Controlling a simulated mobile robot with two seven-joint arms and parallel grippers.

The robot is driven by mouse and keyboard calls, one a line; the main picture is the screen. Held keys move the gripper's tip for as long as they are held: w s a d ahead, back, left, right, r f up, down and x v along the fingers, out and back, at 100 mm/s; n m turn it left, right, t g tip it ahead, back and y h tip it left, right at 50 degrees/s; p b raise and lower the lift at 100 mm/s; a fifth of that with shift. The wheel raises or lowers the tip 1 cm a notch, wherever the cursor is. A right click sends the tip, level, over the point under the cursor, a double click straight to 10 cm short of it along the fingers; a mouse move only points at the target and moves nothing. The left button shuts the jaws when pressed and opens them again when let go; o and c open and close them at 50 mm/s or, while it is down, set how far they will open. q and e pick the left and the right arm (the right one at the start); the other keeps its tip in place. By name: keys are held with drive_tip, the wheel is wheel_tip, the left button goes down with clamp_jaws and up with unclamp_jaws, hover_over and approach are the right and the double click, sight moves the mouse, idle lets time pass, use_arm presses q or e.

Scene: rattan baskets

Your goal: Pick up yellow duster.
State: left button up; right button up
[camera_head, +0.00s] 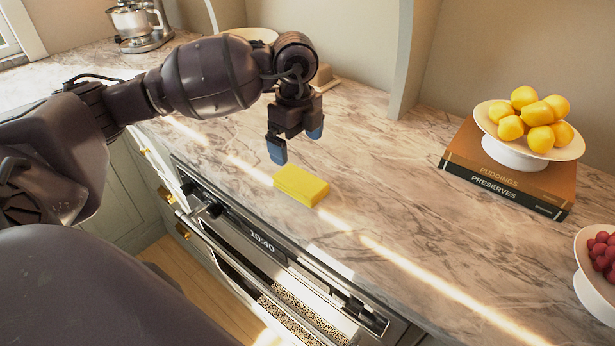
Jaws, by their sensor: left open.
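The yellow duster (301,185) is a small flat yellow block. It lies on the marble counter, close to the front edge above the oven. My left gripper (296,146) has blue fingertips that point down. It is open and empty, above and a little behind the duster, and apart from it. My right gripper is not in view.
Two stacked books (510,178) bear a white stand (513,155) of lemons at the right. A bowl of red fruit (596,287) stands at the right edge. A metal mixer (138,22) is far left. The counter (400,210) right of the duster is clear.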

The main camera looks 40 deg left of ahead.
use_arm(q)
hover_over(300, 179)
drive_tip(key=f, duration=0.4)
drive_tip(key=shift+s+a+f, duration=0.2)
drive_tip(key=shift+a+f, duration=0.05)
drive_tip(key=shift+f, duration=0.1)
drive_tip(key=shift+w+d+f+b, duration=0.15)
drive_tip(key=shift+f+b, duration=0.15)
drive_tip(key=shift+f, duration=1.1)
drive_tip(key=shift+d+f+b, duration=0.1)
drive_tip(key=shift+f+b, duration=0.2)
drive_tip(key=shift+f, duration=1.1)
drive_tip(key=shift+c, duration=0.2)
drive_tip(key=c, duration=1)
